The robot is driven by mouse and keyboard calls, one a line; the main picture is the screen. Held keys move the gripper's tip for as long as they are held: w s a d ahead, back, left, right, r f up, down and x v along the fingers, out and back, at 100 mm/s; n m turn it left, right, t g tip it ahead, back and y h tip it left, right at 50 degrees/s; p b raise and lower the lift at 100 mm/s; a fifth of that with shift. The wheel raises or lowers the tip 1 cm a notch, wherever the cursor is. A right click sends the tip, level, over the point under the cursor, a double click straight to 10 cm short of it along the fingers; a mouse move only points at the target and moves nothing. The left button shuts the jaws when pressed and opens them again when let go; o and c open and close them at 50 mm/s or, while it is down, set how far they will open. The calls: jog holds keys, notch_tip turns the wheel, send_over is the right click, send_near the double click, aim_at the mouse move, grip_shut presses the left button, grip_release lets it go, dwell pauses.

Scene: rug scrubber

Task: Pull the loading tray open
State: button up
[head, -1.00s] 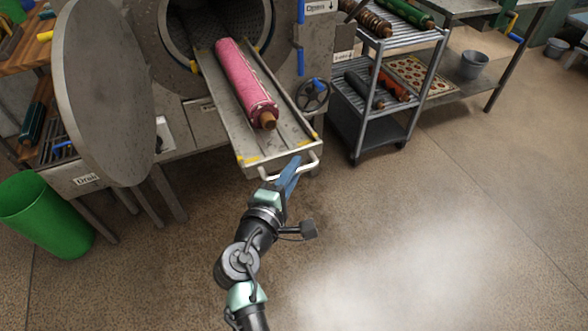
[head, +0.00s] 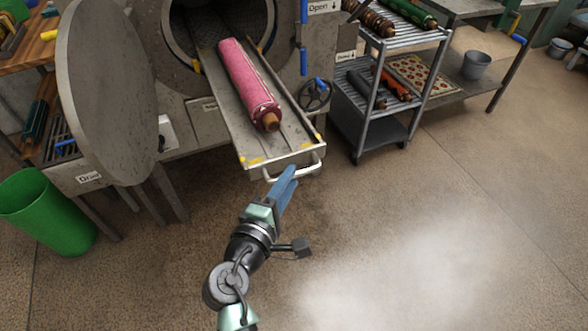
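The loading tray (head: 254,154) is a long metal tray sticking out of the round opening of the machine, sloping down toward me. A rolled pink rug (head: 245,80) on a wooden core lies on it. A pale bar handle (head: 311,168) runs across the tray's front end. My gripper (head: 293,174) has blue fingers that point up at the handle from below. Its tips are at or just short of the handle's bar. The fingers lie close together in this view, and I cannot tell whether they are apart or touch the bar.
The round metal door (head: 112,90) stands open at the left, above a green bin (head: 42,212). A wheeled rack (head: 372,140) with rolls stands right of the tray. A handwheel (head: 315,95) sits beside the tray. The floor in front is clear.

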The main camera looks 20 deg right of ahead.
jog(key=v, duration=0.9)
jog(key=shift+s, duration=0.2)
jog(key=shift+a+r, duration=0.1)
jog(key=w+a+r+m+t+y, duration=0.1)
jog(key=w+r+m+t+y, duration=0.15)
jog(key=r, duration=0.75)
jog(key=w+a+r+m+t+y, duration=0.1)
jog(key=w+a+r+m+t, duration=0.15)
jog(key=r, duration=0.65)
jog(key=w+r+m+t+y, duration=0.2)
jog(key=r+m+t, duration=0.1)
jog(key=r, duration=0.7)
jog(key=s+a+r+m+t+y, duration=0.2)
jog(key=s+r+t+y, duration=0.3)
jog(key=r, duration=0.6)
jog(key=s+a+r+m+t+y, duration=0.1)
jog(key=s+a+r+t, duration=0.15)
jog(key=s+r, duration=0.65)
notch_tip(320, 180, up, 21)
jog(key=w+p, duration=0.2)
jog(key=p, duration=1.8)
jog(key=shift+d, duration=0.25)
